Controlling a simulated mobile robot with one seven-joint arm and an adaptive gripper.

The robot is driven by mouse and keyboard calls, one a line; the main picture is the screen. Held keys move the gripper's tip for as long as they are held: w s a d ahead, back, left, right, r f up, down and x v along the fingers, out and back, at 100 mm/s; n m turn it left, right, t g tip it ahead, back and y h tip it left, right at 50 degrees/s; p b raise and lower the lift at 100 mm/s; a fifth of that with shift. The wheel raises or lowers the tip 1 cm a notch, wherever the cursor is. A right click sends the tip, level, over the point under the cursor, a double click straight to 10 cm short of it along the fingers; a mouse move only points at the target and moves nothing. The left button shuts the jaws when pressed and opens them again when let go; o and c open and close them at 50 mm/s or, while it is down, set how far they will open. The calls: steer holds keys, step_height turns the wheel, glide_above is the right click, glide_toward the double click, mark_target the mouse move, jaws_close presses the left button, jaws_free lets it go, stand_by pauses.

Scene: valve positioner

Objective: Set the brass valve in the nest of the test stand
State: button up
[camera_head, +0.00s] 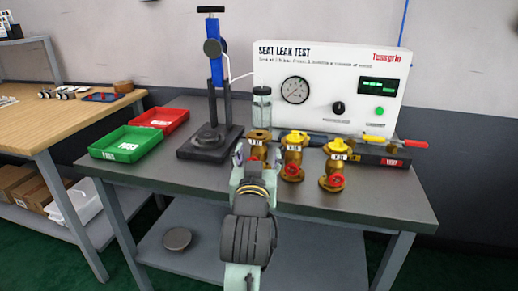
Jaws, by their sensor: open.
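Three brass valves stand on the grey bench. The left valve (259,136) has a plain brass top, and its lower part is partly hidden by my gripper. The middle valve (294,157) and the right valve (335,168) have yellow tops, white tags and red handwheels. The test stand (213,60) has a blue upright column and a dark base; the nest (209,137) is a round dark seat on that base, with nothing seen in it. My gripper (252,156) is open at the left valve, in front of it; whether it touches is unclear.
A green tray (126,149) and a red tray (159,122) lie left of the stand. A white seat leak test panel (325,85) stands behind the valves. A clear jar (262,106) is beside the stand. A red-handled tool (405,142) lies at right.

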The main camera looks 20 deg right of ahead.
mark_target(259, 135)
steer(key=shift+w+d+r+p, duration=0.2)
steer(key=shift+w+p, duration=0.2)
steer(key=shift+p, duration=0.25)
steer(key=shift+w+d+r+p, duration=0.15)
steer(key=shift+w+p, duration=0.25)
steer(key=shift+p, duration=0.2)
steer(key=w, duration=0.2)
steer(key=shift+w+d+f, duration=0.3)
steer(key=shift+d+f, duration=0.05)
steer(key=shift+d, duration=0.05)
steer(key=shift+p+x, duration=0.55)
steer(key=shift+x, duration=2.1)
steer(key=shift+a, duration=0.1)
steer(key=shift+c, duration=0.2)
jaws_close()
steer(key=shift+r, duration=0.15)
